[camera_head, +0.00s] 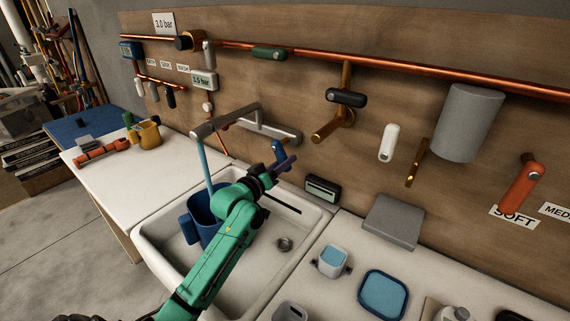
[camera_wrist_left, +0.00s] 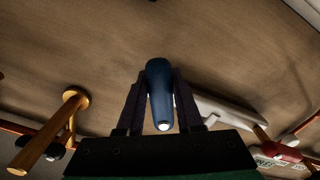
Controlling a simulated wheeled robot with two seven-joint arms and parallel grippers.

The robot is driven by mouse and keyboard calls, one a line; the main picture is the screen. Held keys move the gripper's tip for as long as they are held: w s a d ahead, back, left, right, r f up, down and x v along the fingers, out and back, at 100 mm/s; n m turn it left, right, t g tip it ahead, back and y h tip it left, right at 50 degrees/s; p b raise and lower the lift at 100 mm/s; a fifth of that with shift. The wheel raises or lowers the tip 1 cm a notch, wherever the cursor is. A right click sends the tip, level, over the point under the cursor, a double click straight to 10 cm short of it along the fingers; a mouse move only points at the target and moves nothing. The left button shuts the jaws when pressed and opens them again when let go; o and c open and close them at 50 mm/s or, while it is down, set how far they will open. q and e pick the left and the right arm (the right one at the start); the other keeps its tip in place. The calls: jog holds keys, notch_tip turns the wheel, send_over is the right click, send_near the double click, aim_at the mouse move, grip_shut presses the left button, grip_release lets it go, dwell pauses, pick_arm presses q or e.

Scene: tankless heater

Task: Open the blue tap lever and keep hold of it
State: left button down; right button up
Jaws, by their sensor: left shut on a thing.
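The blue tap lever (camera_head: 278,150) stands at the right end of the grey tap (camera_head: 262,130) on the wooden wall. My left gripper (camera_head: 280,168) is at the lever, its green arm reaching over the sink. In the left wrist view the blue lever (camera_wrist_left: 159,92) lies between the two dark fingers of my left gripper (camera_wrist_left: 158,100), which is shut on it. A light-blue stream (camera_head: 206,163) runs from the spout down to a blue mug (camera_head: 201,213) in the sink. My arm hides part of the mug. My right gripper is not in view.
The white sink (camera_head: 160,246) lies under my arm. A dark display box (camera_head: 322,189) stands right of the lever, by the wall. A copper pipe (camera_head: 400,70) and other valves are above. Blue-topped containers (camera_head: 383,295) stand on the right counter.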

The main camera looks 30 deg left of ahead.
pick_arm(q)
jog(key=m, duration=0.1)
jog(key=a+m, duration=0.1)
jog(key=shift+f+m, duration=0.3)
jog(key=shift+m, duration=0.1)
jog(key=shift+w+a+m, duration=0.1)
jog(key=shift+a+m, duration=0.25)
jog(key=shift+m, duration=0.4)
jog(key=shift+w+a+m, duration=0.1)
jog(key=shift+a+m, duration=0.25)
jog(key=shift+m, duration=0.4)
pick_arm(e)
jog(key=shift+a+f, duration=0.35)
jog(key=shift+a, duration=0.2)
pick_arm(q)
jog(key=c, duration=0.6)
grip_release()
jog(key=shift+o, duration=0.2)
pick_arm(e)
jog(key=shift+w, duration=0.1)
pick_arm(q)
jog(key=s+a+b, duration=0.2)
jog(key=s, duration=1.2)
jog(key=shift+s, duration=0.25)
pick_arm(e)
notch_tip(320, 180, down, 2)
